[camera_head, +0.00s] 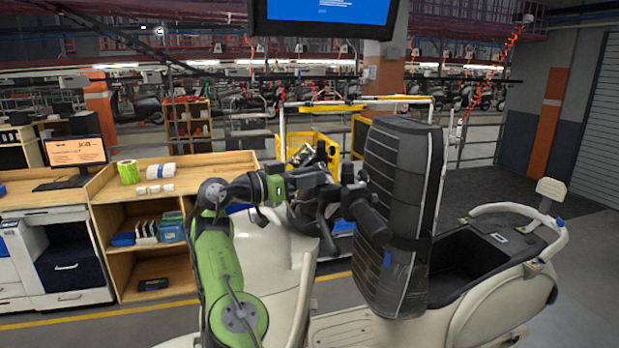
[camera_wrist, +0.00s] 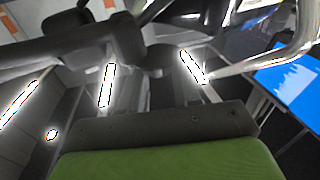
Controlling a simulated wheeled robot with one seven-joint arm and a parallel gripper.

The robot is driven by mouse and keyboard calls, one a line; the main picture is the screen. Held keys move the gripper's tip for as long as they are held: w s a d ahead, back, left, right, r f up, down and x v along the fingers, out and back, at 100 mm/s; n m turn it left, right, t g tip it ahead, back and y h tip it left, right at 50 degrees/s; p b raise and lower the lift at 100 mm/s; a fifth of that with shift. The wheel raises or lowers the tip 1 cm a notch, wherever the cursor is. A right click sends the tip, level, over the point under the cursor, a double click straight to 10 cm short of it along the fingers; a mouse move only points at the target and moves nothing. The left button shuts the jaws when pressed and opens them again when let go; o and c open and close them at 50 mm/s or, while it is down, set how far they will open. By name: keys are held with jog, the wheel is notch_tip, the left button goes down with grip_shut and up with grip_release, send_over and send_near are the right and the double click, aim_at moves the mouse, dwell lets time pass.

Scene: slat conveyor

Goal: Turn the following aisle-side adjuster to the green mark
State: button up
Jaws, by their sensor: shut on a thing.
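A cream scooter (camera_head: 340,328) stands in front of me in the head view. Its dark handlebar parts (camera_head: 368,218) are beside my gripper (camera_head: 325,192), left of a tall black ribbed seat (camera_head: 397,190). In the wrist view, my gripper (camera_wrist: 150,80) is shut on a dark rounded part (camera_wrist: 155,58) between its fingers. A dark bar (camera_wrist: 70,42) runs across just beyond it. I cannot tell whether the held part is the adjuster. No green mark can be made out; the fingers and dark parts hide much of this spot.
A wooden bench (camera_head: 180,173) with a monitor (camera_head: 75,151) stands at the left. The open seat bay (camera_head: 470,270) is at the right. A bright metal tube (camera_wrist: 285,45) passes close to the gripper in the wrist view.

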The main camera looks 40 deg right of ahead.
jog(key=shift+g, duration=0.3)
jog(key=o, duration=1.1)
jog(key=shift+c, duration=0.2)
jog(key=shift+d, duration=0.1)
